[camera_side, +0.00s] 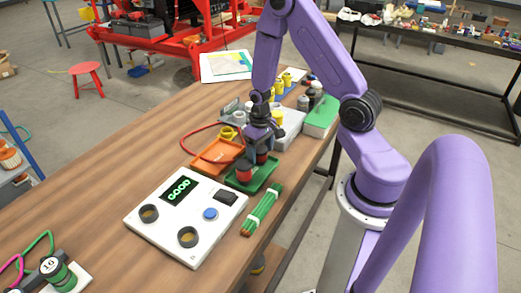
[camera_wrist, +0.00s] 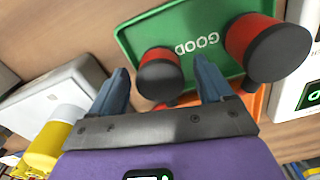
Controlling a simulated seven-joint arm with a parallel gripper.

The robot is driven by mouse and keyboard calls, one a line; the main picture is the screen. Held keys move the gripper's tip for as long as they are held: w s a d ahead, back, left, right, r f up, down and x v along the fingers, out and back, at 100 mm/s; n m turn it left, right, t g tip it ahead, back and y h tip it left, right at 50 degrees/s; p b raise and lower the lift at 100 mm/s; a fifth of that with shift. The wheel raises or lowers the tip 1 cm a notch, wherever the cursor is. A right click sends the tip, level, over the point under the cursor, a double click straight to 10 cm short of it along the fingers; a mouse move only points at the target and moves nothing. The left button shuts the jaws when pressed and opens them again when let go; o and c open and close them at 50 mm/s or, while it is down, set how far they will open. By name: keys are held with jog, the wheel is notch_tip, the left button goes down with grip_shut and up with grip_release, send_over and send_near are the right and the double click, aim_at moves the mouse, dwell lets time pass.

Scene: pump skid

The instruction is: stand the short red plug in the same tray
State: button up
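The green tray (camera_side: 272,172) stands on the wooden bench; its "GOOD" lettering shows in the wrist view, where its rim (camera_wrist: 125,42) is visible. Two red plugs with black caps stand upright in it. The shorter red plug (camera_wrist: 160,72) is between my gripper's fingers, with a gap seen on each side. The larger-looking red plug (camera_wrist: 255,40) stands beside it, outside the fingers; it also shows in the side view (camera_side: 243,174). My gripper (camera_wrist: 162,75) is open, pointing down over the tray. In the side view my gripper (camera_side: 262,148) partly hides the shorter plug.
An orange tray (camera_side: 205,160) with a red cable adjoins the green tray. A white panel (camera_side: 160,232) reading "GOOD" and a bundle of green sticks (camera_side: 262,210) lie in front. Yellow parts and a green-topped box (camera_side: 322,117) stand behind. Bench room at left is clear.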

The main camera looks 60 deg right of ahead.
notch_tip(320, 180, up, 16)
jog(key=s+a+r+n, duration=0.2)
jog(key=a+r+n, duration=0.15)
jog(key=a, duration=0.45)
jog(key=s+a+n, duration=0.5)
jog(key=s, duration=0.4)
jog(key=s+a+r+n, duration=0.1)
jog(key=s+a+n, duration=0.4)
jog(key=s, duration=0.4)
jog(key=shift+a+n, duration=0.4)
jog(key=shift+n, duration=0.25)
jog(key=shift+r, duration=0.1)
